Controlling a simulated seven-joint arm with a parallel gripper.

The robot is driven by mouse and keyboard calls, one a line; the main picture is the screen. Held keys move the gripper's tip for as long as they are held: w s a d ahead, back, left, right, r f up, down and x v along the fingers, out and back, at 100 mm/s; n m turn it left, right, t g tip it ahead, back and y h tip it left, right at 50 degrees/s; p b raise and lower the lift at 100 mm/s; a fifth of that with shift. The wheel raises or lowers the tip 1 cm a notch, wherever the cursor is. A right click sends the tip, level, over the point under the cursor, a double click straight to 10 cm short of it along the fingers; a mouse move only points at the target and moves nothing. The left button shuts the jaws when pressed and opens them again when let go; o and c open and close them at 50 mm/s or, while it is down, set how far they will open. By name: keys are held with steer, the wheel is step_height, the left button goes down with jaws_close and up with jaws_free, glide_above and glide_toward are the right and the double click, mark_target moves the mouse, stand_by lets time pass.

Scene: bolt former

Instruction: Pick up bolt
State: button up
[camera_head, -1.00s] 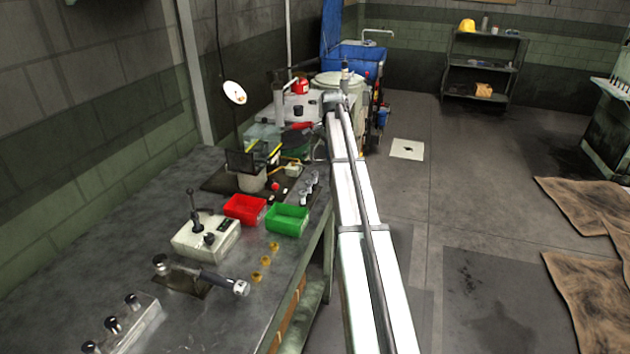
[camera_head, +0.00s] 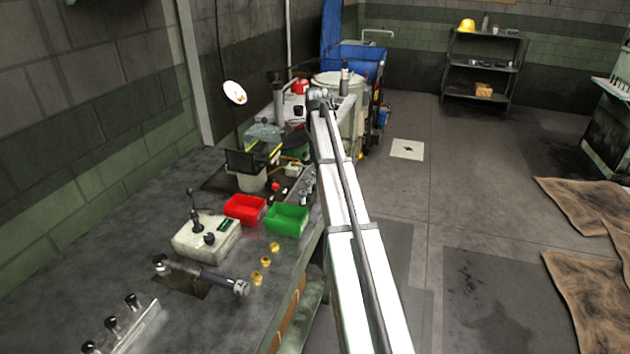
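Several small silver, bolt-like pieces (camera_head: 307,186) stand in a row near the table's right edge, beside the dark work area; they are too small to tell exactly. Several dark-headed, bolt-like pieces (camera_head: 133,301) stand in a pale block at the lower left. I cannot tell which of them is the bolt meant. My white arm rises from the bottom to a dark joint above the far machine. I cannot make out my gripper or its fingers.
A red bin (camera_head: 245,209) and a green bin (camera_head: 287,219) sit mid-table. Left of them is a lever control box (camera_head: 207,238). Several brass rings (camera_head: 265,261) lie near the table's right edge, by a dark cylindrical tool (camera_head: 205,277). The left tabletop (camera_head: 110,235) is clear.

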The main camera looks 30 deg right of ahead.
mark_target(315, 173)
steer(key=shift+w+a+f, duration=0.1)
steer(key=shift+a+f, duration=0.05)
steer(key=shift+f, duration=1.45)
steer(key=shift+a+f, duration=0.1)
steer(key=shift+f, duration=1.45)
jaws_close()
